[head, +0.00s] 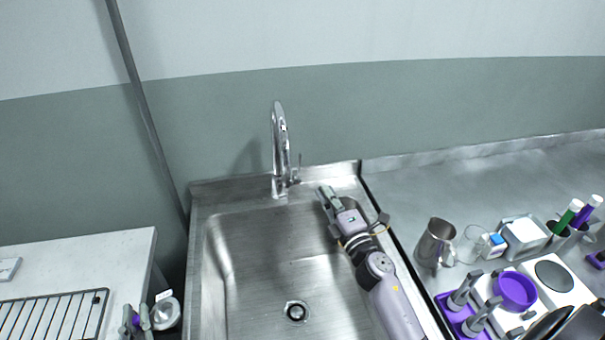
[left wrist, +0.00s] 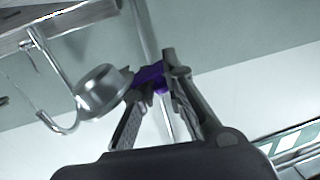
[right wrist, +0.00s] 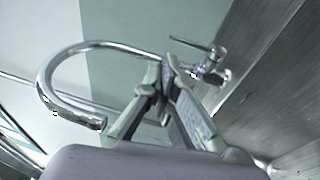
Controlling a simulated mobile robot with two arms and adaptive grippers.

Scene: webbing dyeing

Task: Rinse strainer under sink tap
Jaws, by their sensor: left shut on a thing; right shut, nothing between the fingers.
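The strainer (head: 165,312) is a small metal cup at the bottom left of the head view, between the left counter and the sink (head: 196,270). My left gripper (head: 137,320) is shut on its purple handle (left wrist: 150,76); the metal cup (left wrist: 100,92) shows in the left wrist view, tilted. The chrome tap (head: 279,140) stands at the sink's back edge, with a lever (head: 299,165) on its right side. My right gripper (head: 327,196) is shut and empty over the sink's back right, close to the lever. In the right wrist view its fingertips are near the tap lever (right wrist: 195,45). No water stream shows.
The sink basin is empty, with a drain (head: 296,311). Left is a white counter (head: 120,252) with a wire rack (head: 50,315). The right counter holds a metal pitcher (head: 436,243), a glass beaker (head: 470,243), a purple bowl (head: 515,289) and a hotplate (head: 553,274).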

